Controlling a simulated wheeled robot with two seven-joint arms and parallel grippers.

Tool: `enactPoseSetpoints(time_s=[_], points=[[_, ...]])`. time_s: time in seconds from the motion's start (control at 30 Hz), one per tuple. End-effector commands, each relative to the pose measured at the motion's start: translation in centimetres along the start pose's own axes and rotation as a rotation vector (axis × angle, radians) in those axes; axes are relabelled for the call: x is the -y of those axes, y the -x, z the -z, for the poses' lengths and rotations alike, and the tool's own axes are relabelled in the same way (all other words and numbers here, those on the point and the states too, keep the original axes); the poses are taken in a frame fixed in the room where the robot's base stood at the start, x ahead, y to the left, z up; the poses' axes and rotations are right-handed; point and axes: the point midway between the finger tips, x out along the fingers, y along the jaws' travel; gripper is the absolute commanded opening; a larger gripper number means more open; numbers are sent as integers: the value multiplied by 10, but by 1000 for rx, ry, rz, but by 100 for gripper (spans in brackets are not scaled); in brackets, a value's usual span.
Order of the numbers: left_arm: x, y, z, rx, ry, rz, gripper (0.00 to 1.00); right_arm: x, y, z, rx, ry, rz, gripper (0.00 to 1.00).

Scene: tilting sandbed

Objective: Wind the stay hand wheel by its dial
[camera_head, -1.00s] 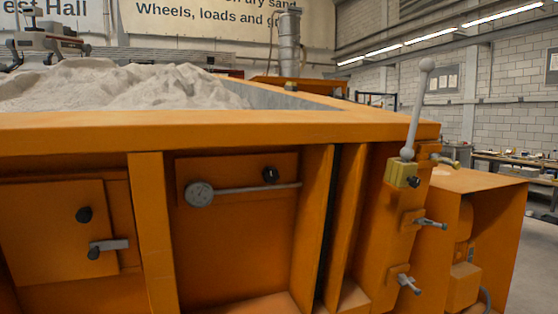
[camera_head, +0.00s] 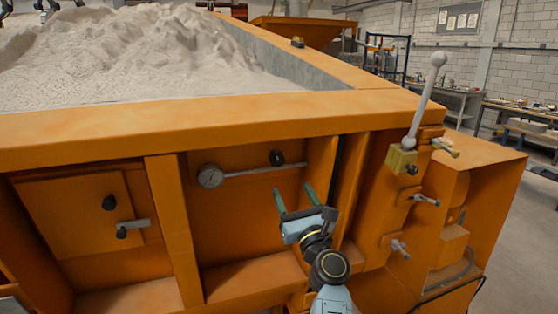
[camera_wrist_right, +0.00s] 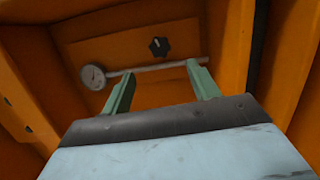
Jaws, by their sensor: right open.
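A round grey dial (camera_head: 210,176) sits at the left end of a thin grey rod (camera_head: 265,170) in the recessed orange panel. It also shows in the right wrist view (camera_wrist_right: 93,77). A small black knob (camera_head: 277,157) is on the panel just above the rod; it shows in the right wrist view (camera_wrist_right: 159,46) too. I take this knob for the hand wheel, but cannot be sure. My right gripper (camera_head: 293,189) is open and empty, its two green fingers pointing at the panel, just below the rod and knob in the picture. Contact cannot be told. My left gripper is out of view.
Orange upright ribs (camera_head: 175,230) flank the recess. To the right are a white-knobbed lever (camera_head: 425,100) on a yellow block and two small grey handles (camera_head: 425,199). A hatch (camera_head: 75,218) is at the left. Sand (camera_head: 140,55) fills the bed above.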

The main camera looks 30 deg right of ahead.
Motion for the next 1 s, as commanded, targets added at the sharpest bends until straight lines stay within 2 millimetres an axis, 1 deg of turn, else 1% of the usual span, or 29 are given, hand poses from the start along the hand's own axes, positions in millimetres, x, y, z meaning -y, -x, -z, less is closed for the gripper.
enactPoseSetpoints(time_s=[0.03,0.3,0.4,0.5,0.6,0.7,1.0], points=[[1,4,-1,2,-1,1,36,0,-12,-3,3,0,0,60],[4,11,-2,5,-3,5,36,0,-70,-1,1,4,-1,60],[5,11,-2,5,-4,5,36,0,-87,-1,0,3,-1,60],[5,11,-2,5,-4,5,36,0,-100,0,-1,4,0,60],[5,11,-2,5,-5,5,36,0,-108,1,-2,5,-1,60],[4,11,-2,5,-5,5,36,0,-113,1,-2,5,-1,60],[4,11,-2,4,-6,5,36,0,-114,1,-2,6,-1,60]])
